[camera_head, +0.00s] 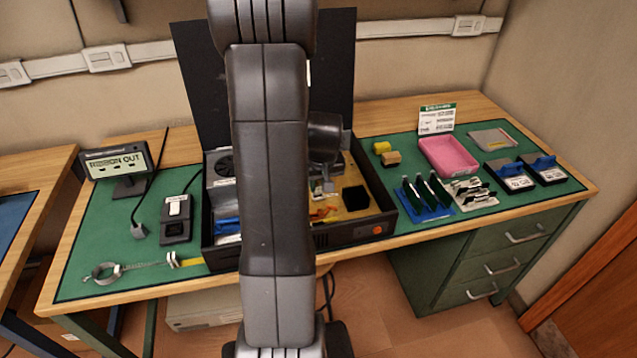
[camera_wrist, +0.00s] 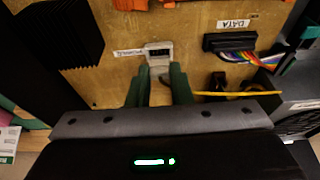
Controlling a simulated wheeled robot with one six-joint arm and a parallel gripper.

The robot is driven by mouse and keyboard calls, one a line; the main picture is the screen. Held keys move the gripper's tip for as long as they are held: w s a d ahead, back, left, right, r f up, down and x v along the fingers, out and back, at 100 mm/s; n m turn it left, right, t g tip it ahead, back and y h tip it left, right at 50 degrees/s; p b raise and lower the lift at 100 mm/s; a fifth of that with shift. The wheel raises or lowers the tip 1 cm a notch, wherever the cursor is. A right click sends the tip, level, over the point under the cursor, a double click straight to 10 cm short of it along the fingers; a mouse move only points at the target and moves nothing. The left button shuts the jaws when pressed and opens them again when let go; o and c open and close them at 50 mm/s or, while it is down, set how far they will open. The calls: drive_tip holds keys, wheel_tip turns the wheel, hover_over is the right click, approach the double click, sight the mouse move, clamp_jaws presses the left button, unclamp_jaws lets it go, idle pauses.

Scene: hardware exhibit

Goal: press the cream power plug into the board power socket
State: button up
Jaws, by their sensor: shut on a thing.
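In the wrist view my gripper (camera_wrist: 160,72) has its two green fingers closed around the cream power plug (camera_wrist: 158,49), whose pale end shows at the fingertips. The plug is over the tan board (camera_wrist: 195,20), right beside a small white label (camera_wrist: 129,52) that reads upside down. The board power socket cannot be told apart from the plug, so I cannot tell whether the two touch or how deep the plug sits. In the head view my arm hides much of the open black case (camera_head: 345,236) that holds the board.
A black finned heatsink (camera_wrist: 60,32) stands left of the plug. A black connector with rainbow wires (camera_wrist: 230,42) and a yellow strip (camera_wrist: 238,93) lie to the right. On the bench are a pink tray (camera_head: 447,157), a small display (camera_head: 116,162) and a switch box (camera_head: 177,220).

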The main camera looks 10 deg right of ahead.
drive_tip(key=shift+f+b, duration=0.8)
drive_tip(key=shift+f, duration=0.15)
idle(0.4)
drive_tip(key=o, duration=0.7)
drive_tip(key=shift+s, duration=0.1)
drive_tip(key=shift+c, duration=1)
drive_tip(key=shift+r, duration=0.1)
drive_tip(key=shift+o, duration=0.6)
drive_tip(key=shift+r, duration=0.25)
drive_tip(key=shift+r+p, duration=0.35)
drive_tip(key=shift+p, duration=0.05)
